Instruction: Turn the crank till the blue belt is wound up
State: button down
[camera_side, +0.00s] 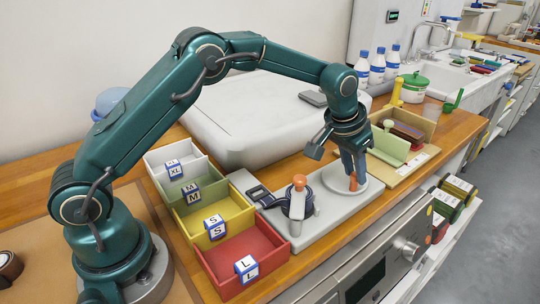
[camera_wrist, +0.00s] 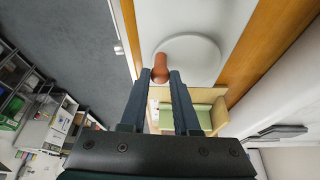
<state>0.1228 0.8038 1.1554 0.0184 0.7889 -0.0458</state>
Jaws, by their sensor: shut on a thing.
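The crank's orange-brown handle (camera_side: 352,184) stands upright on a pale round disc (camera_side: 366,194) at the right end of a grey base plate (camera_side: 318,236). My gripper (camera_side: 355,168) points down and is shut on this handle. In the wrist view the handle (camera_wrist: 160,68) shows between my fingertips (camera_wrist: 160,77). The dark blue belt (camera_side: 276,200) runs around a pale spool (camera_side: 297,208) with an orange-topped post (camera_side: 299,182), at the plate's left end. The belt's loose end, with a dark buckle (camera_side: 258,192), reaches left toward the bins. How much belt is wound is hard to tell.
White, green, yellow and red bins (camera_side: 262,238) with size blocks stand left of the plate. A wooden tray (camera_side: 404,160) with a green divider is close on the right. A large white rounded form (camera_side: 240,125) lies behind. The counter's front edge is near.

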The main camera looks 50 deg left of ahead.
jog(key=n, duration=0.1)
jog(key=w+n+y, duration=0.1)
jog(key=n, duration=0.1)
jog(key=shift+w+d, duration=0.1)
jog(key=shift+d, duration=0.3)
jog(key=shift+w+d+n+y, duration=0.1)
jog(key=shift+w+n+y, duration=0.25)
jog(key=shift+n, duration=0.45)
jog(key=shift+n+y, duration=0.25)
jog(key=shift+n, duration=0.15)
jog(key=c, duration=0.7)
grip_release()
jog(key=shift+o, duration=0.2)
jog(key=v, duration=0.5)
jog(key=shift+w+r, duration=0.1)
jog(key=shift+r, duration=0.05)
